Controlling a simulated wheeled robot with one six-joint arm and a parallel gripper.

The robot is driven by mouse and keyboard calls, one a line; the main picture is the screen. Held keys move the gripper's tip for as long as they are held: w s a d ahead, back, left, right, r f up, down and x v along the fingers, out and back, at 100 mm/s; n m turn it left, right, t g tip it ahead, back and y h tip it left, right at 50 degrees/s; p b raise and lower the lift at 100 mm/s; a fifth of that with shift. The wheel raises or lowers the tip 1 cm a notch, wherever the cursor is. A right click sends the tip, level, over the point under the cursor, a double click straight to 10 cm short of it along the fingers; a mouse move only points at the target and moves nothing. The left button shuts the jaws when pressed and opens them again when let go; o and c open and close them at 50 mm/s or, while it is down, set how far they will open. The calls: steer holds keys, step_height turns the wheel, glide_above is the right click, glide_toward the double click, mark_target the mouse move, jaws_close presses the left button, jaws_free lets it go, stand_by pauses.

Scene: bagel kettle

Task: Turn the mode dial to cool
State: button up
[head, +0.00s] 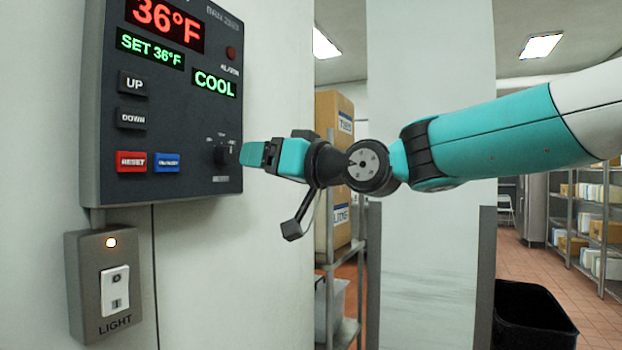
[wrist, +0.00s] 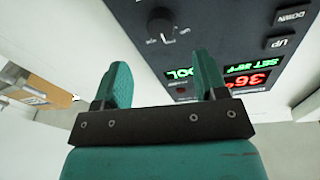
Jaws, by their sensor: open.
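The mode dial (head: 221,154) is a small black knob at the lower right of the dark grey control panel (head: 200,110). It also shows in the wrist view (wrist: 161,25), ahead of my fingers. The panel's green mode display (head: 215,84) reads COOL. My gripper (head: 250,154) is close to the dial, just right of it in the head view. In the wrist view my gripper (wrist: 161,82) has its two teal fingers apart with nothing between them. The fingertips look apart from the dial. The small labels around the dial are too small to read.
The panel also carries UP (head: 133,83), DOWN (head: 131,118), red RESET (head: 131,162) and blue (head: 167,163) buttons. A lit light switch box (head: 104,285) is below. Shelves with boxes (head: 340,170) stand behind my gripper. A black bin (head: 535,315) is at lower right.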

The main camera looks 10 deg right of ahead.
steer(key=b+v, duration=0.2)
steer(key=v, duration=0.7)
steer(key=shift+s+d, duration=0.2)
steer(key=shift+d, duration=0.05)
steer(key=s+a+f+g+h+p, duration=0.1)
steer(key=s+f+g+h+p, duration=0.2)
steer(key=f, duration=0.4)
steer(key=s+f+g+h, duration=0.2)
steer(key=s+f+g, duration=0.1)
steer(key=s+f, duration=0.35)
steer(key=s+d+f+g+h+p, duration=0.1)
steer(key=s+d+f+g+h, duration=0.1)
steer(key=s+f, duration=0.4)
steer(key=s+d+f+g+h+p, duration=0.1)
steer(key=s+d+f+g+h, duration=0.1)
steer(key=s+f+g, duration=0.3)
steer(key=s+d+f, duration=0.1)
steer(key=s, duration=0.2)
steer(key=shift+s+d+f+h+p, duration=0.15)
steer(key=shift+s+d+h+p, duration=0.05)
steer(key=shift+d+h+p, duration=0.1)
